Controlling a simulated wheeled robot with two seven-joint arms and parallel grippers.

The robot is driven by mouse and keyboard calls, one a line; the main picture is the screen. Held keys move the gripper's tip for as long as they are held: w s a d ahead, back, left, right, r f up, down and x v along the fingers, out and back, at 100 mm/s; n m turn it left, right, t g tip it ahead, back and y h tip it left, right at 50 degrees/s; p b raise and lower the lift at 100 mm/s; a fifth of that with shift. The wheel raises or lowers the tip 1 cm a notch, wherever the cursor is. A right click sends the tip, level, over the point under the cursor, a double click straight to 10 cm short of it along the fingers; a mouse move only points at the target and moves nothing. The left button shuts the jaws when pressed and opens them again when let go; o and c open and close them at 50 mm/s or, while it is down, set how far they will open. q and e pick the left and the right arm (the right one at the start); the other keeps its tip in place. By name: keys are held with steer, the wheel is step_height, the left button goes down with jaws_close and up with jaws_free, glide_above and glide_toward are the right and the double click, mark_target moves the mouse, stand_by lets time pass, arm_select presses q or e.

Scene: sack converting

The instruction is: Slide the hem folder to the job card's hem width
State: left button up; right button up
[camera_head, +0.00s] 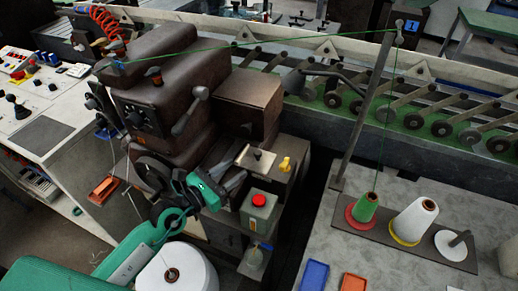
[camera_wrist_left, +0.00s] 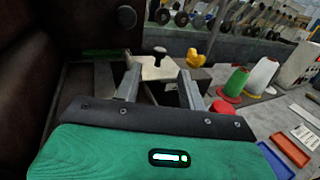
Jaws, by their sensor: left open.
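What looks like the hem folder is a pale metal plate (camera_head: 248,160) with a dark knob (camera_head: 257,154), at the front of the brown sewing machine (camera_head: 165,85). In the left wrist view the plate (camera_wrist_left: 150,68) and its dark knob (camera_wrist_left: 159,50) lie straight ahead, beyond the fingertips. My left gripper (camera_head: 231,172) is just left of and in front of the plate. Its two fingers (camera_wrist_left: 158,84) are spread apart with nothing seen between them. I cannot make out a job card or a width scale clearly. My right gripper is not in view.
Thread cones (camera_head: 408,222) stand on the right table, near blue (camera_head: 314,275) and orange (camera_head: 353,283) trays. A green thread runs overhead to a post (camera_head: 370,100).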

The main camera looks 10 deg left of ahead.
mark_target(255, 154)
arm_select(q)
steer(key=p+x, duration=0.2)
steer(key=x, duration=0.6)
steer(key=shift+w+d+r, duration=0.15)
steer(key=shift+w, duration=0.15)
steer(key=shift+w+d, duration=0.4)
steer(key=shift+w, duration=0.1)
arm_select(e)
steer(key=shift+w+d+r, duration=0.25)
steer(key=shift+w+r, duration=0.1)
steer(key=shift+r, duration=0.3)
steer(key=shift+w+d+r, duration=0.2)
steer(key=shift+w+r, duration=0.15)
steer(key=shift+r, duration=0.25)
